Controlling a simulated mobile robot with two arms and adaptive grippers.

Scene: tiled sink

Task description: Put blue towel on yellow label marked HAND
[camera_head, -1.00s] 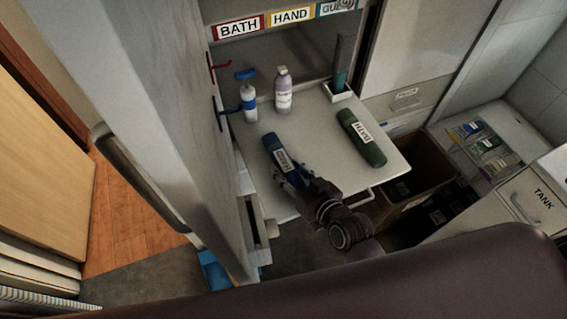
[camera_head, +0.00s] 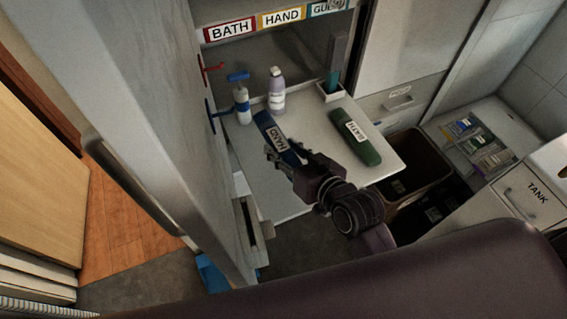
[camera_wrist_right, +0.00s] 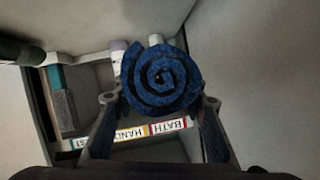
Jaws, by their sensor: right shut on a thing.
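The blue towel (camera_head: 268,127) is rolled up and carries a white HAND tag. My right gripper (camera_head: 288,160) is shut on its near end. In the right wrist view, the towel's spiral end (camera_wrist_right: 160,77) sits between the two fingers (camera_wrist_right: 157,125). In the head view the towel is over the white shelf board; I cannot tell whether it touches the board. My left gripper is not in view.
A green rolled towel with a BATH tag (camera_head: 362,145) lies to the right on the white board (camera_head: 310,120). A blue-topped pump bottle (camera_head: 241,104), a lilac bottle (camera_head: 277,90) and a small white holder (camera_head: 331,92) stand at the board's back. A wall panel stands close on the left.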

